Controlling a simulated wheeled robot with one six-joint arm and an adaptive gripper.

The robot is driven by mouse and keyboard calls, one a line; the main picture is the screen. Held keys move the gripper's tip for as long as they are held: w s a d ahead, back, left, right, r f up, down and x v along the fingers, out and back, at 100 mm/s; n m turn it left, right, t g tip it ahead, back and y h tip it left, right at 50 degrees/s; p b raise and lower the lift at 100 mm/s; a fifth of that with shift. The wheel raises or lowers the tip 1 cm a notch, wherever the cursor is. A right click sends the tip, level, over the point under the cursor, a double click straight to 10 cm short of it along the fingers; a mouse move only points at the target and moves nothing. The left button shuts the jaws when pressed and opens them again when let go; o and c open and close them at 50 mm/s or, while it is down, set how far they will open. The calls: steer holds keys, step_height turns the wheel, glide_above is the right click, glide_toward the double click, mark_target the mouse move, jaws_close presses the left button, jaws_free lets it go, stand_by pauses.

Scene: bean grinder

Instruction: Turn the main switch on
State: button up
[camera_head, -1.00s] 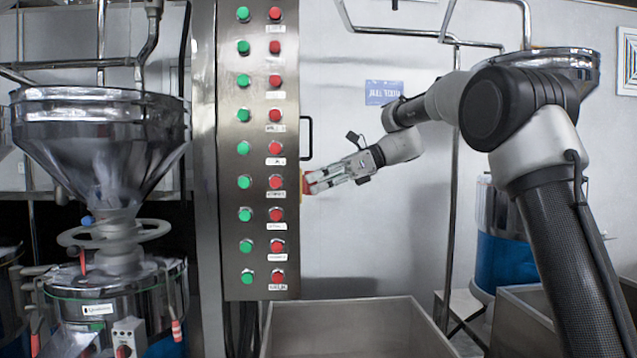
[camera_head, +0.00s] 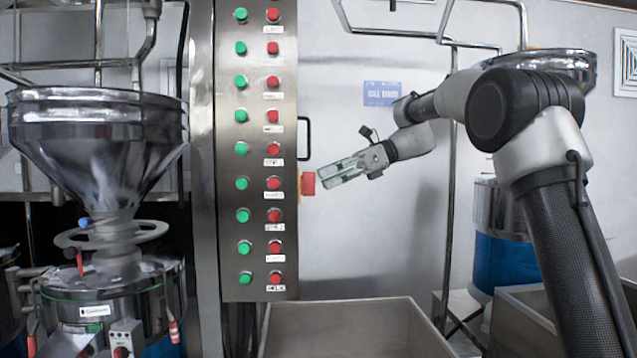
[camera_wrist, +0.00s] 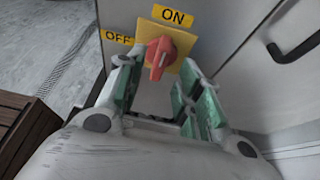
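The main switch is a red rotary knob (camera_wrist: 158,55) on a yellow plate (camera_wrist: 185,50), with an ON label (camera_wrist: 172,16) above and an OFF label (camera_wrist: 117,37) to the left. Its grip stands nearly upright in the wrist view, roughly in line with ON and slightly tilted. In the head view the knob (camera_head: 308,184) shows on the right side of the steel cabinet. My gripper (camera_head: 322,178) is just right of it, with a small apparent gap. In the wrist view my gripper (camera_wrist: 158,68) is open, its fingers apart on both sides of the knob, holding nothing.
The cabinet front (camera_head: 258,150) carries columns of green and red buttons. A black handle (camera_head: 305,138) sticks out above the switch. A steel bin (camera_head: 350,328) stands below my gripper. A hopper grinder (camera_head: 95,130) is at left.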

steer(key=v, duration=0.8)
steer(key=w+d+f+n+t+h, duration=0.25)
steer(key=d+f+n, duration=0.2)
steer(key=f, duration=0.55)
steer(key=s+d+f+n+h, duration=0.4)
steer(key=s+f, duration=0.2)
steer(key=s, duration=0.1)
steer(key=s+d+f+n+h, duration=0.2)
steer(key=s+d+n, duration=0.1)
steer(key=s, duration=0.7)
steer(key=s+d+f+n+t+h, duration=0.1)
steer(key=s+d+f+n+h, duration=0.1)
steer(key=s, duration=0.9)
steer(key=s+d+f+n+t+h, duration=0.1)
steer(key=s+d+f+n+h, duration=0.2)
steer(key=s+d, duration=0.3)
steer(key=shift+s+n, duration=0.85)
steer(key=shift+s, duration=1.65)
